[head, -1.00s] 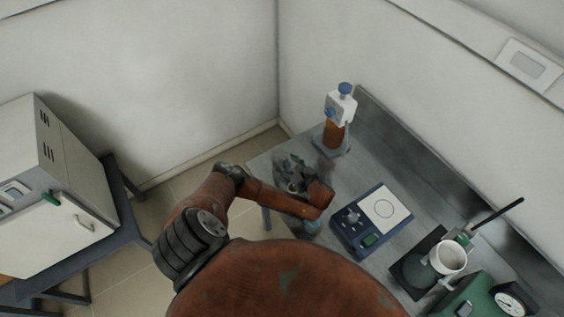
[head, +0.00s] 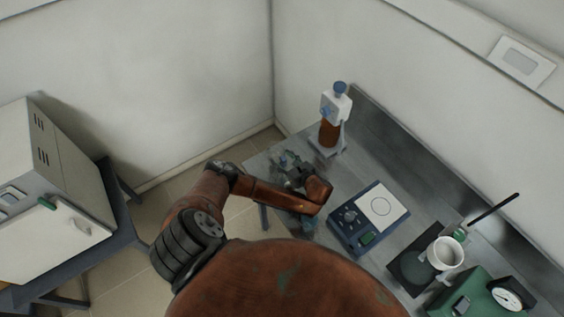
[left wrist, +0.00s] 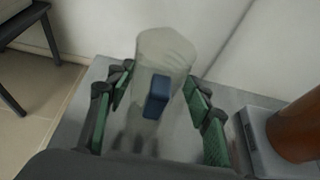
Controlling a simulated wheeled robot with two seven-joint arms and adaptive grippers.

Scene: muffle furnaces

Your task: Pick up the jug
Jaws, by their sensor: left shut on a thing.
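The jug (left wrist: 165,55) is a clear, greyish, see-through vessel with a blue block-like part on its near side, upright in the left wrist view. My left gripper (left wrist: 157,105) is shut on it, with green-padded fingers on both sides of its body. In the head view my left gripper (head: 288,165) is at the far left end of the grey bench (head: 375,140). The jug is hard to make out there among the fingers. I cannot tell whether its base touches the bench. My right gripper is not in view.
A brown bottle with a white and blue dispenser (head: 330,125) stands just right of the gripper. A blue device with a white plate (head: 370,215), a white cup (head: 445,253) and a green gauge unit (head: 490,295) stand along the bench. A furnace (head: 55,195) is at left.

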